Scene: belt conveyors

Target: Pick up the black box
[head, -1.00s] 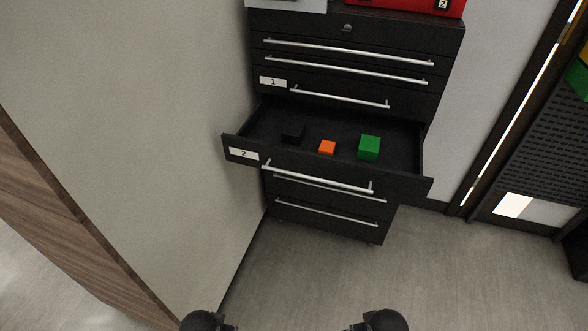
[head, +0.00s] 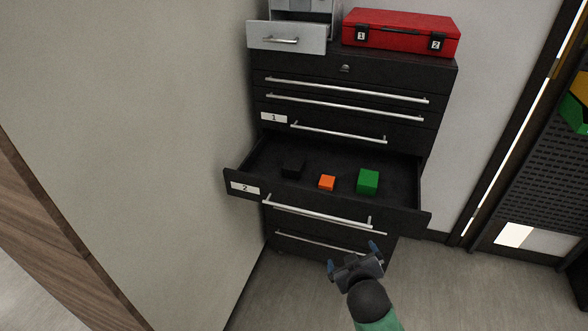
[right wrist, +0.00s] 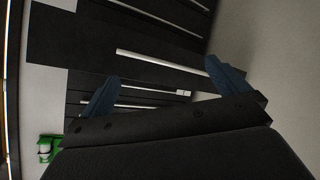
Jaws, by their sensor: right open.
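The black box (head: 293,164) lies at the left inside the open drawer marked 2 (head: 300,203), in the head view. It is dark against the dark drawer floor. An orange cube (head: 327,183) and a larger green cube (head: 368,181) lie to its right in the same drawer. My right gripper (head: 352,254) is open and empty, in front of and below the drawer front. In the right wrist view its two blue fingers (right wrist: 163,82) are spread before the cabinet's dark fronts and handles; the black box does not show there. My left gripper is not in view.
The dark cabinet (head: 345,82) carries a red case (head: 400,36) and a grey drawer unit (head: 287,38) on top. A pale wall (head: 130,130) stands close at the cabinet's left. The floor (head: 440,290) at right front is clear.

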